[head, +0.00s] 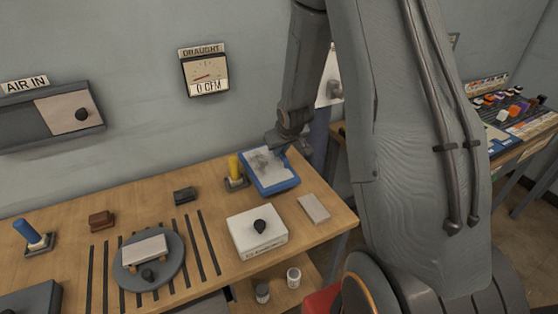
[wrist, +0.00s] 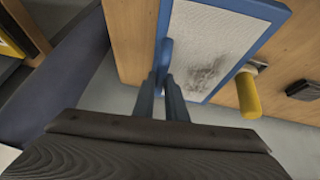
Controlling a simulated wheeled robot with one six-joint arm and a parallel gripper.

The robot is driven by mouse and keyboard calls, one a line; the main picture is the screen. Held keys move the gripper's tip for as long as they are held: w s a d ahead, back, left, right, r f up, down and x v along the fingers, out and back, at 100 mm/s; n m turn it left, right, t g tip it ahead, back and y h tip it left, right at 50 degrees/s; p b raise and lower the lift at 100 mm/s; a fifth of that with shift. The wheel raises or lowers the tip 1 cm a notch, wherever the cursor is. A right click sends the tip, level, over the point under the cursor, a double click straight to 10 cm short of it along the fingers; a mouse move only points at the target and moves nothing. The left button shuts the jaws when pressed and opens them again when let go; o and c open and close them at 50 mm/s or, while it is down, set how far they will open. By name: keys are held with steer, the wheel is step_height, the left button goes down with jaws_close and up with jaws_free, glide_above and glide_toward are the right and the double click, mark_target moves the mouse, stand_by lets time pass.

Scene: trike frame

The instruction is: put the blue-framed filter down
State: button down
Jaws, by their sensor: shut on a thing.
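The blue-framed filter (head: 268,172) is at the back right of the wooden workbench (head: 75,213), with a pale mesh and a grey smudge. My gripper (head: 279,147) is shut on the blue tab at the filter's edge; the fingers (wrist: 163,92) show on either side of the tab. I cannot tell whether the filter touches the bench or hangs just above it.
A yellow-handled stand (head: 234,168) is close at the filter's left. A white box with a black knob (head: 257,231) and a pale block (head: 314,208) lie in front. A small dark block (head: 185,195) and a round grey plate (head: 172,274) are further left.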

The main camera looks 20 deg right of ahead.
mark_target(281, 161)
steer(key=shift+f+p, duration=0.3)
steer(key=shift+f, duration=1.6)
steer(key=c, duration=1.8)
jaws_free()
